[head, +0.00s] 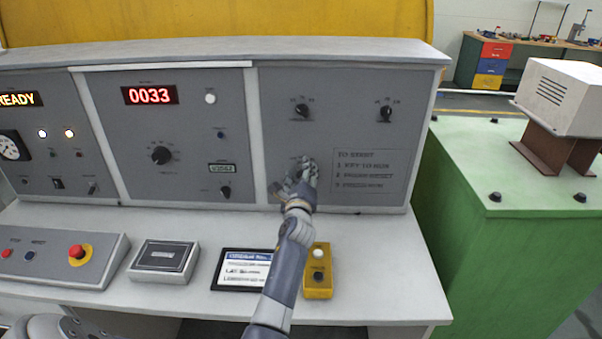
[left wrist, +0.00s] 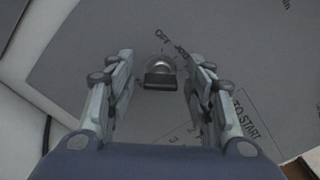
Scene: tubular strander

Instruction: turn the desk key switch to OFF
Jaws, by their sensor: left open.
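The desk key switch (left wrist: 161,70) shows in the left wrist view as a round silver lock with a dark key bow (left wrist: 160,81) at its lower side. Lettering that seems to read OFF and JOG is printed around it on the grey panel. My left gripper (head: 307,174) is at the right-hand panel in the head view and hides the switch there. In the left wrist view, its two fingers stand apart on either side of the key, with gaps on both sides. My right gripper is in neither view.
The desk's right front is clear.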

